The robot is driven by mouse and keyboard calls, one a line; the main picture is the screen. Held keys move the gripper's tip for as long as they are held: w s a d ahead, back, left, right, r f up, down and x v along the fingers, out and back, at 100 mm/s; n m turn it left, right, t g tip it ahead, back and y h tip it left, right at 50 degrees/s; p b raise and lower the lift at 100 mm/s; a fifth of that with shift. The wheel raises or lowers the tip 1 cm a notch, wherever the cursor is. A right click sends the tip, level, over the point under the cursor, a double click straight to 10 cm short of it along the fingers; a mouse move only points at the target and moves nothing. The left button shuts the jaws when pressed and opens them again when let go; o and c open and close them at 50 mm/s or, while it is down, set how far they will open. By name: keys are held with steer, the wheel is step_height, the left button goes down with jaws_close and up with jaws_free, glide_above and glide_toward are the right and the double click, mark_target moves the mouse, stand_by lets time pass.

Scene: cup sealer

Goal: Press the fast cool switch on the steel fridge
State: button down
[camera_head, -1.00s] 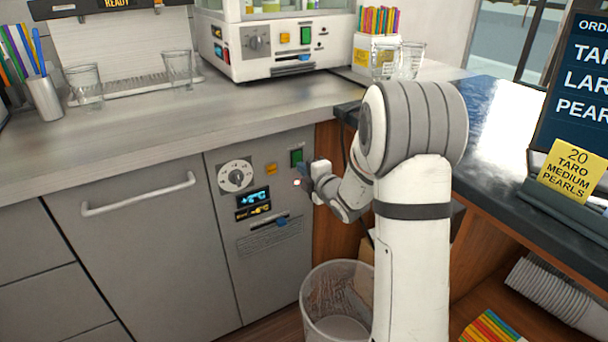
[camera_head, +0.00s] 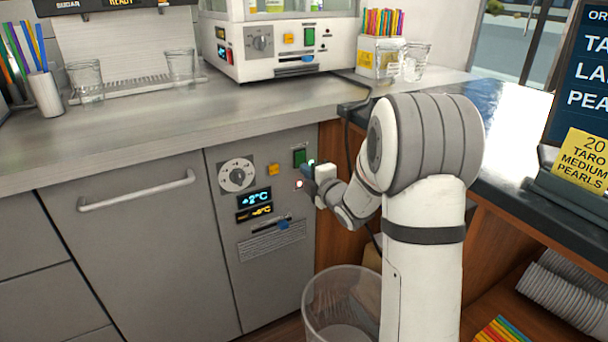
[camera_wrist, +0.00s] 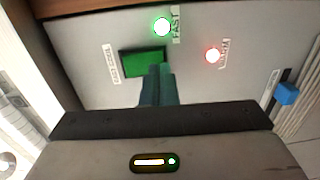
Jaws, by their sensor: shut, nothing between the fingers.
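The steel fridge (camera_head: 262,275) is under the counter, with its control panel at the upper part of its front. The green fast cool switch (camera_head: 300,157) is at the panel's upper right; it also shows in the wrist view (camera_wrist: 133,61). A green light beside the "FAST" label (camera_wrist: 162,27) is lit. My gripper (camera_head: 309,172) is shut and empty, just in front of the panel by the switch. In the wrist view its fingertips (camera_wrist: 157,72) overlap the switch's lower edge and hide part of it. I cannot tell whether they touch it.
A red alarm light (camera_wrist: 212,55) glows near the switch. The panel also has a dial (camera_head: 237,175), a yellow button (camera_head: 273,169), displays and a blue slider (camera_head: 282,225). A clear bin (camera_head: 338,300) stands below my arm. The counter edge (camera_head: 180,145) overhangs above.

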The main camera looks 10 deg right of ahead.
steer(key=f+v, duration=0.2)
steer(key=v, duration=1.1)
steer(key=shift+f, duration=0.1)
steer(key=s+d+r+m+g+h+p, duration=0.1)
steer(key=s+r+m+g+h+p, duration=0.2)
steer(key=r+m+p, duration=0.3)
steer(key=s+d+r+m+g+h+p, duration=0.1)
steer(key=s+r+m+g+h+p, duration=0.15)
steer(key=r+m+p, duration=0.4)
steer(key=s+a+r+m+g+p, duration=0.3)
steer(key=s+r+p, duration=0.3)
steer(key=s, duration=0.4)
steer(key=s+a+r+m+g+p, duration=0.4)
steer(key=s+r+m+g+p, duration=0.1)
steer(key=s, duration=0.5)
step_height(320, 180, up, 2)
steer(key=m+p, duration=0.1)
steer(key=p, duration=0.2)
steer(key=shift+s+r, duration=0.25)
steer(key=shift+s, duration=0.05)
steer(key=shift+g, duration=0.25)
